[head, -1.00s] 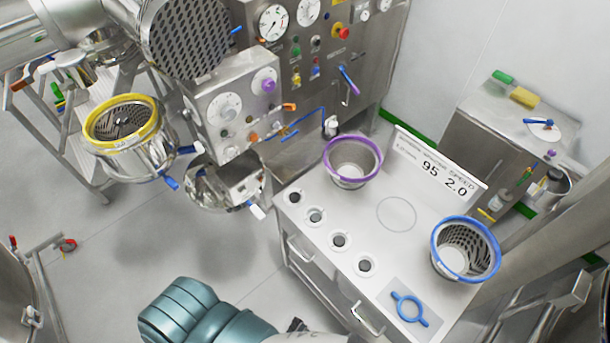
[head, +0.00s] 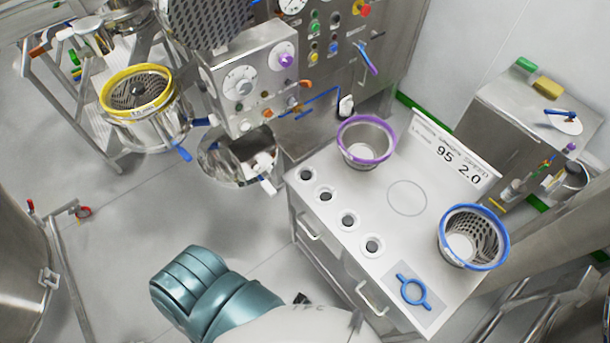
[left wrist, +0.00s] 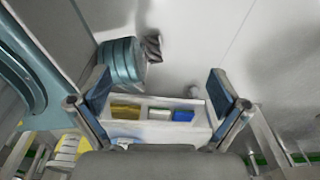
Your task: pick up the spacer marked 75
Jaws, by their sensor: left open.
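Several small pale rings with dark centres, which look like the spacers, sit in a row along the left edge of the white bench top (head: 407,232) in the head view. They run from a far ring (head: 299,178) to a near ring (head: 365,251). Their markings are too small to read, so I cannot tell which one is 75. My left gripper (left wrist: 160,92) is open in the left wrist view, its two fingers wide apart with nothing held between them. It does not show clearly in the head view, and my right gripper is not in view.
A purple-rimmed basket (head: 367,128), a blue-rimmed basket (head: 473,262) and a blue ring tool (head: 413,291) stand or lie on the bench. A sign (head: 455,160) reads 95 2.0. A tray (left wrist: 205,124) with yellow, white and blue contents shows beyond my left fingers. The control machine (head: 225,55) stands behind.

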